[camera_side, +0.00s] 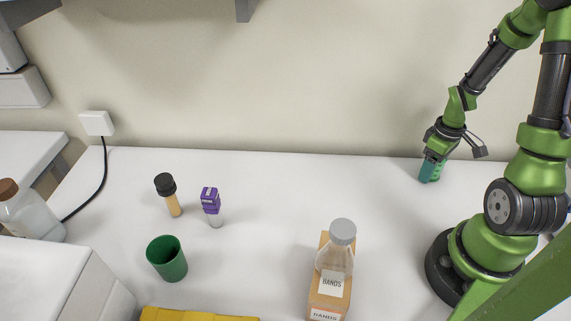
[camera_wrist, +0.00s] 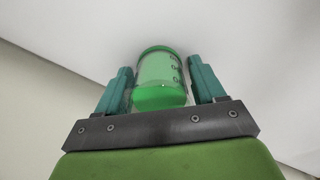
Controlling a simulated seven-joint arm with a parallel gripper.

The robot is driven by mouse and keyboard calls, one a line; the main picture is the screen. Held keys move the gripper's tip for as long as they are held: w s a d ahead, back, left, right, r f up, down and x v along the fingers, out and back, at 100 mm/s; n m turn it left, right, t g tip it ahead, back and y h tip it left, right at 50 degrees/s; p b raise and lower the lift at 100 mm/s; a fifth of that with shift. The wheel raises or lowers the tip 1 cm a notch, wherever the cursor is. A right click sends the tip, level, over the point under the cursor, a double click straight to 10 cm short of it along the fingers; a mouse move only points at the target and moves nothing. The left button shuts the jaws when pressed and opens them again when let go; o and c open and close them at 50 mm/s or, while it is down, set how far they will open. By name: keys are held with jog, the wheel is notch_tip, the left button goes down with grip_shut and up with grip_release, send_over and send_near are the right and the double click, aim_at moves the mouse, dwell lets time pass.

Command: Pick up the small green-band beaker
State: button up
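The small green-band beaker (camera_wrist: 160,72) is a clear vessel with green in it and dark markings on its side. In the wrist view it sits between the two teal fingers of my gripper (camera_wrist: 160,80), with one finger close on each side. Whether both fingers touch it cannot be told. In the side view my gripper (camera_side: 432,168) points down at the table near the back right. The fingers largely hide the beaker there, and its contact with the table is unclear.
A green cup (camera_side: 166,259), a black-capped vial (camera_side: 168,196) and a purple-capped tube (camera_side: 212,207) stand at left. A clear bottle (camera_side: 336,252) stands by a cardboard box (camera_side: 324,300) at front centre. The white table (camera_side: 330,185) is clear between these and my gripper.

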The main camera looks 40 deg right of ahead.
jog(key=c, duration=0.9)
